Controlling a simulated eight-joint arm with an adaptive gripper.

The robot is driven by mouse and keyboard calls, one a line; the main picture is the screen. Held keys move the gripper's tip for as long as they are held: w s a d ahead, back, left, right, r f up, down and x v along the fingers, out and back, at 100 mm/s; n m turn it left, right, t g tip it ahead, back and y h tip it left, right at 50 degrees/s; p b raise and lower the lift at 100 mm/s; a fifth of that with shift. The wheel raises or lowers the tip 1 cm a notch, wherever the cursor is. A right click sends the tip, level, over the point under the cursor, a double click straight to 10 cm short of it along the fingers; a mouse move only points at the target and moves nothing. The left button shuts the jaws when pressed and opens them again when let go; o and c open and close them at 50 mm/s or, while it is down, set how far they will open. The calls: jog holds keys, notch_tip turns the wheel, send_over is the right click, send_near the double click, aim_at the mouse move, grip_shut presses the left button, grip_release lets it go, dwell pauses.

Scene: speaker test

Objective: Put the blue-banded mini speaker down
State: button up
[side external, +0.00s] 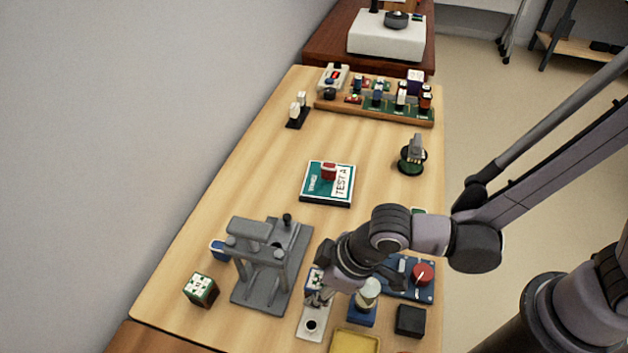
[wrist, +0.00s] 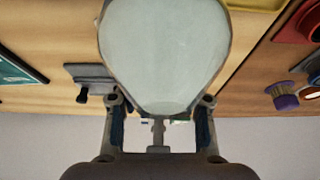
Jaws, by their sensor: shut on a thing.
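My gripper (side external: 319,297) is low over the front of the table, with its fingers shut on the blue-banded mini speaker (side external: 314,280). Only a small white and blue part of the speaker shows in the side view; the wrist and fingers hide the rest. A white plate (side external: 304,333) with a dark round spot lies just below the gripper. I cannot tell whether the speaker touches anything below. In the wrist view my gripper (wrist: 160,101) shows both fingers, and a large pale rounded surface (wrist: 164,50) fills the space before them; I cannot tell what it belongs to.
A grey press-like stand (side external: 262,265) is left of the gripper. A cream-topped blue item (side external: 362,310) is close on its right, beside a black block (side external: 410,320). A yellow tray (side external: 356,342) is at the front. A green TEST A board (side external: 327,199) lies farther back, with clear wood around it.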

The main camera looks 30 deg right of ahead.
jog(key=shift+f, duration=0.3)
jog(key=shift+f, duration=0.35)
jog(key=o, duration=1.2)
jog(key=shift+r, duration=0.55)
jog(key=v, duration=1.2)
jog(key=w+d+r+m+t+h, duration=0.1)
jog(key=d+m, duration=0.3)
jog(key=d, duration=1)
jog(key=w+d+r+m+t+h, duration=0.2)
jog(key=w+d+r+m+t, duration=0.1)
jog(key=d, duration=1)
jog(key=shift+w+d+r+m, duration=0.4)
jog(key=shift+w+m, duration=0.3)
jog(key=shift+m, duration=0.3)
